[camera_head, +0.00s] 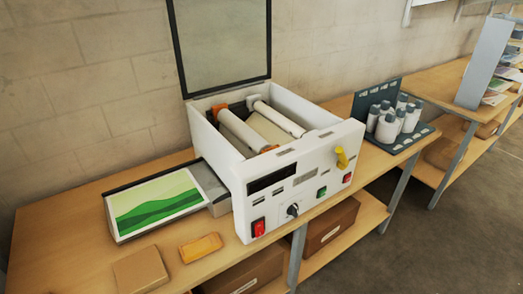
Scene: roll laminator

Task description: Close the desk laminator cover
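A white desk laminator (300,182) stands on a wooden bench in the middle of the view. Its cover (222,42), a grey panel in a dark frame, stands open and upright at the back, close to the wall. The top is open and shows white rollers (243,132) with orange ends inside. The front panel has a dark display, a red switch (259,228), a black knob (293,210), green and red buttons and a yellow handle (341,158). Neither of my grippers is in view.
A tray (113,220) holding a green picture sheet (154,204) sits left of the laminator. A tan block (140,269) and an orange block (201,247) lie in front. A dark rack of bottles (384,122) stands right. Boxes (331,226) sit on the lower shelf.

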